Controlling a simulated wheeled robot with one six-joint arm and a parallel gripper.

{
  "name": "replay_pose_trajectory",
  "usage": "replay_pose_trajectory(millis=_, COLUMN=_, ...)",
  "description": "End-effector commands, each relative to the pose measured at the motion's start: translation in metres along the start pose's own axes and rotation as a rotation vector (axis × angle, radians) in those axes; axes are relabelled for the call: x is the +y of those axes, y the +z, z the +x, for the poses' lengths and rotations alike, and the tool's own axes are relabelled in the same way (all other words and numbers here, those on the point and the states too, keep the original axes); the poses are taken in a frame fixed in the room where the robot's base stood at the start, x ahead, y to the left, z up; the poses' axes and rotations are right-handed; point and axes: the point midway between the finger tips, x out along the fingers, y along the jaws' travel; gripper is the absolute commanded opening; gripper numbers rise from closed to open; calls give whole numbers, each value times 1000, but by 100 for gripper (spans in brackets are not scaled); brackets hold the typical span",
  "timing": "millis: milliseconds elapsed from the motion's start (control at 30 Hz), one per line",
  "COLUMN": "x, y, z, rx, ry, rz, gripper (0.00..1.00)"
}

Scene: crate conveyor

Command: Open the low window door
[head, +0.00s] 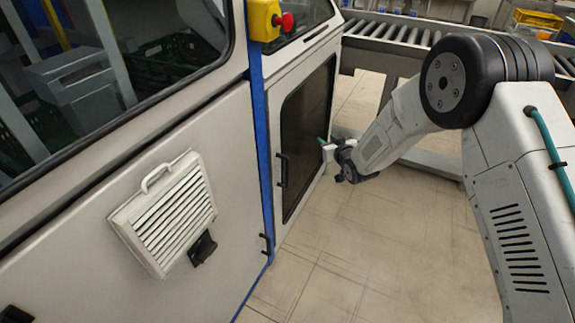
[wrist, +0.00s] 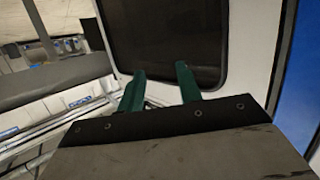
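The low window door (head: 323,85) is a pale panel with a dark window, right of the blue post in the head view. It looks shut. Its black bar handle (head: 283,170) stands upright near the door's left edge. My gripper (head: 322,143) is in front of the door's right part, to the right of the handle and apart from it. In the wrist view, my gripper (wrist: 160,82) shows two green fingers spread apart with nothing between them. They point at the dark window (wrist: 170,35). The handle is not visible in the wrist view.
A larger pale panel with a white vent (head: 172,212) is left of the blue post (head: 260,130). A red stop button on a yellow box (head: 264,20) sits above. A roller conveyor (head: 400,35) runs behind. The tiled floor (head: 340,255) in front is clear.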

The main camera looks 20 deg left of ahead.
Motion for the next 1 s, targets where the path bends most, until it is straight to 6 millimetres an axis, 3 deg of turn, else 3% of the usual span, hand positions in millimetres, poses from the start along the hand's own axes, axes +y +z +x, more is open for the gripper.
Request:
replay_pose_trajectory(millis=33, x=-22, y=28, z=12, rx=34, ry=-36, rz=-1, gripper=35)
replay_pose_trajectory(millis=200, x=-77, y=85, z=27, rx=163, ry=-127, rz=4, gripper=35)
replay_pose_trajectory(millis=400, x=-110, y=119, z=27, rx=243, ry=-184, rz=14, gripper=35)
replay_pose_trajectory(millis=567, x=-117, y=122, z=36, rx=261, ry=-194, rz=15, gripper=35)
replay_pose_trajectory(millis=1000, x=-128, y=106, z=94, rx=259, ry=-192, rz=15, gripper=35)
